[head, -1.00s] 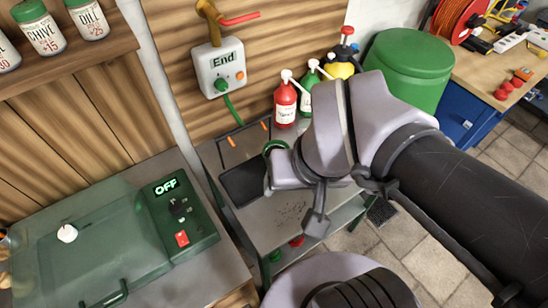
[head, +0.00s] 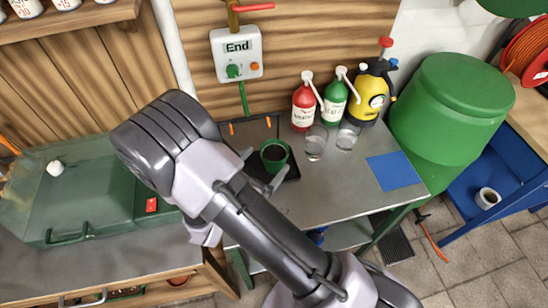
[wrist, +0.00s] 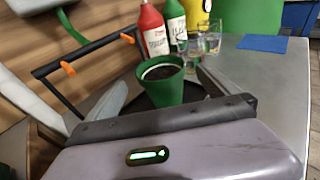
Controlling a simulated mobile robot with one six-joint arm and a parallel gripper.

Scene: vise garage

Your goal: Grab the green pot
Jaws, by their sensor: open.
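The green pot (head: 275,154), filled with dark soil, stands upright on a black tray (head: 293,170) on the metal table. It also shows in the wrist view (wrist: 162,88). My gripper (head: 263,166) is open, with its fingers pointing at the pot. In the wrist view my gripper (wrist: 163,80) has one finger to each side of the pot, with gaps between; how deep the pot sits between them I cannot tell. The pot's lower part is partly hidden by my gripper.
Red (head: 304,106) and green (head: 334,103) pump bottles, a yellow sprayer (head: 370,92) and two clear glasses (head: 315,143) stand behind and right of the pot. A control box (head: 236,55) hangs on the wall above. A blue mat (head: 393,171) lies right, with bare metal before it.

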